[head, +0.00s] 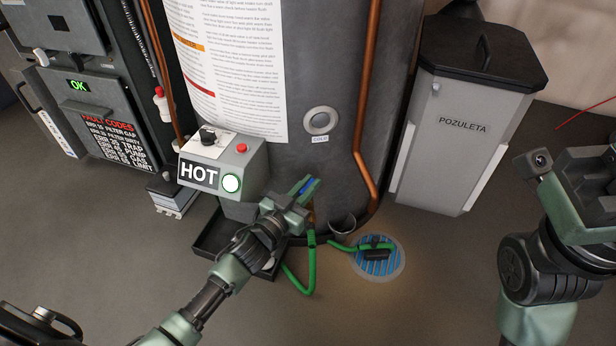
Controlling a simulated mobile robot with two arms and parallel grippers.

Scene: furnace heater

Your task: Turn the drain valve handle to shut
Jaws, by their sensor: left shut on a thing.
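The grey tank (335,75) stands in the middle, with its drain low on the front. My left gripper (307,188) is shut on the blue drain valve handle (309,184) at the tank's lower front. Only a bit of blue shows between the fingers, so the handle's exact angle is hidden. A brass-coloured part (310,215) shows just below the gripper. A green hose (311,262) hangs below it, loops on the floor and reaches the round drain grate (368,267). My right gripper (590,165) is at the right edge, away from the tank; its fingers do not show.
A control box labelled HOT (255,160) with a lit green button juts out left of my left gripper. A black tray (208,240) lies under the tank. A copper pipe (362,140) runs down the tank. A grey POZULETA bin (455,135) stands at right. The front floor is clear.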

